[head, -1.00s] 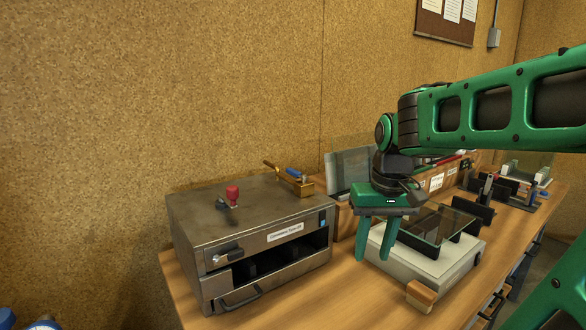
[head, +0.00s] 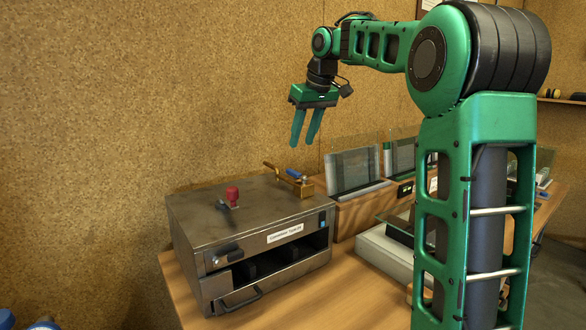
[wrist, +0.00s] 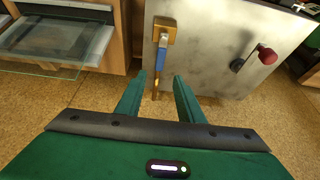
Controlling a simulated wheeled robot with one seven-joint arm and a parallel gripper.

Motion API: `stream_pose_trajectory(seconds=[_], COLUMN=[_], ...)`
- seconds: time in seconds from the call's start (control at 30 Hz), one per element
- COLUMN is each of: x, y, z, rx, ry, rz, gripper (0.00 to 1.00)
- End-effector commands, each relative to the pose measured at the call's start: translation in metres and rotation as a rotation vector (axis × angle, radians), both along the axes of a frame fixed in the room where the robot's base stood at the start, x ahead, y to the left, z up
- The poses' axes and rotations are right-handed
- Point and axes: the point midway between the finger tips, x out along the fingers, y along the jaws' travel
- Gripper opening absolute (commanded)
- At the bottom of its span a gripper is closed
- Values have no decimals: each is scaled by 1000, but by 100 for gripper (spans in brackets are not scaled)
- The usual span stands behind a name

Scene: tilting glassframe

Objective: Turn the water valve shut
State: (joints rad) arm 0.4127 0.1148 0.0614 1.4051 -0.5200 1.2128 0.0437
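The water valve, a brass fitting (head: 303,187) with a blue lever (head: 296,174), sits at the back right of the metal box's top. In the wrist view, its square brass block (wrist: 165,30) and blue lever (wrist: 162,52) lie beyond my fingertips, roughly in line with the gap between them. The lever looks roughly in line with the brass pipe. My gripper (head: 302,143) is open and empty, pointing down above the valve and clear of it. Its two spread green fingers (wrist: 160,77) also show in the wrist view.
The metal box (head: 200,220) with an open front slot stands on the wooden table (head: 350,300). A red knob (head: 232,194) rises from its top, left of the valve. Glass panes in a wooden rack (head: 352,172) stand to the right. The cork wall is behind.

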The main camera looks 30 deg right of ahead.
Motion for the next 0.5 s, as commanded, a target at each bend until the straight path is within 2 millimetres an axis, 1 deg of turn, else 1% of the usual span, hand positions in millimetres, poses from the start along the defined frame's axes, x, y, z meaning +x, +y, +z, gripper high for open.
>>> stream_pose_trajectory(seconds=[0.17,0.5], x=[7,29], y=[2,5], z=[-20,-75], rx=[2,1], ry=[4,4], rz=[1,2], gripper=[34,34])
